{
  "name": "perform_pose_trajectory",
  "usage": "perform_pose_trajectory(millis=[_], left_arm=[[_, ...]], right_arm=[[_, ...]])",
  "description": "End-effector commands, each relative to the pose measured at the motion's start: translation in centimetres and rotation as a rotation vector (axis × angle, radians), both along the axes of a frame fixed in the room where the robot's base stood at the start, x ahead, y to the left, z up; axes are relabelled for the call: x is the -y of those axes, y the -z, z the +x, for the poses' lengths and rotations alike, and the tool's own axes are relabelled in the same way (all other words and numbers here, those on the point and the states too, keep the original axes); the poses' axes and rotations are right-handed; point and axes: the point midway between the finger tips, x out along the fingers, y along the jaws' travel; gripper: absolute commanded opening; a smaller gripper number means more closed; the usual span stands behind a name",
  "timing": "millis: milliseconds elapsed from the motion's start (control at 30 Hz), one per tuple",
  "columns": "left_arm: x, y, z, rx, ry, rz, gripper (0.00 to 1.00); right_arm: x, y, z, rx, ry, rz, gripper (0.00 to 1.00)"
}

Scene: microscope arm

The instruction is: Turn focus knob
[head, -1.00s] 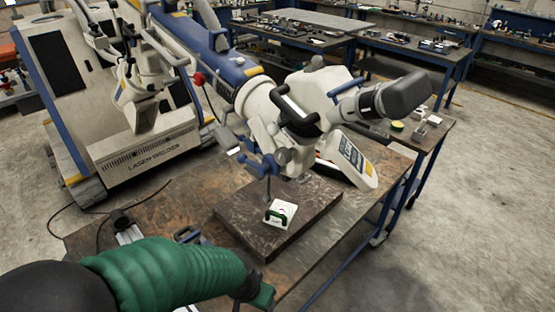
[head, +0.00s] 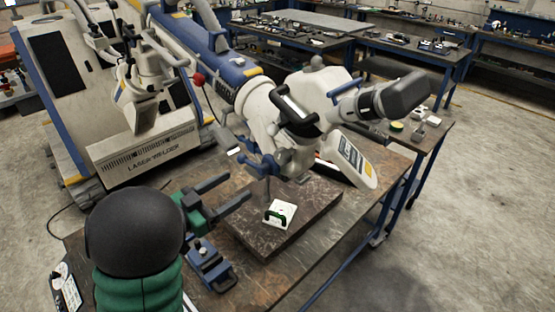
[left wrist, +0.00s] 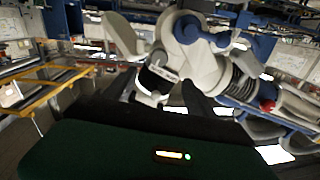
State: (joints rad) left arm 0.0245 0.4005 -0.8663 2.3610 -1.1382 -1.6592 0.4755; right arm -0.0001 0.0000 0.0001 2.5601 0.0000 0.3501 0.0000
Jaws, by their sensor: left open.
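The microscope (head: 290,115) is a white and grey head on an arm above the workbench. Blue knobs and handles (head: 262,166) sit at its lower left side; I cannot tell for certain which is the focus knob. In the left wrist view the microscope (left wrist: 200,65) fills the upper middle, with blue parts (left wrist: 190,28) at its top. My left gripper (head: 239,187) is open and empty, its two dark fingers apart and pointing right, left of the microscope's knobs and apart from them. Its fingers also show in the left wrist view (left wrist: 160,88). My right gripper is out of view.
A dark stone plate (head: 315,208) lies on the workbench (head: 375,190) with a small white and green piece (head: 280,213) on it. A blue clamp-like device (head: 208,264) stands at the front left. A laser welder (head: 150,145) stands behind at left.

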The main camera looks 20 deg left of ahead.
Motion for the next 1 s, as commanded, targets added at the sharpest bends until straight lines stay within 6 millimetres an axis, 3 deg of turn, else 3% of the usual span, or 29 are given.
perform_pose_trajectory(millis=[400,600,733,1000], left_arm=[[4.1,-0.2,9.5,-0.002,0.005,0.002,0.65],[5.6,-0.2,13.3,-0.001,0.002,0.001,0.65],[6.0,-0.1,14.5,0.000,0.000,0.001,0.65],[6.1,0.0,14.7,0.001,-0.002,0.000,0.65]], right_arm=[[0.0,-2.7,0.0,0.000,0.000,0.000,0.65],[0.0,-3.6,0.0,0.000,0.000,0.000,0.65],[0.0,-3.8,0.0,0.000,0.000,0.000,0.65],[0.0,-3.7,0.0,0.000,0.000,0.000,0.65]])
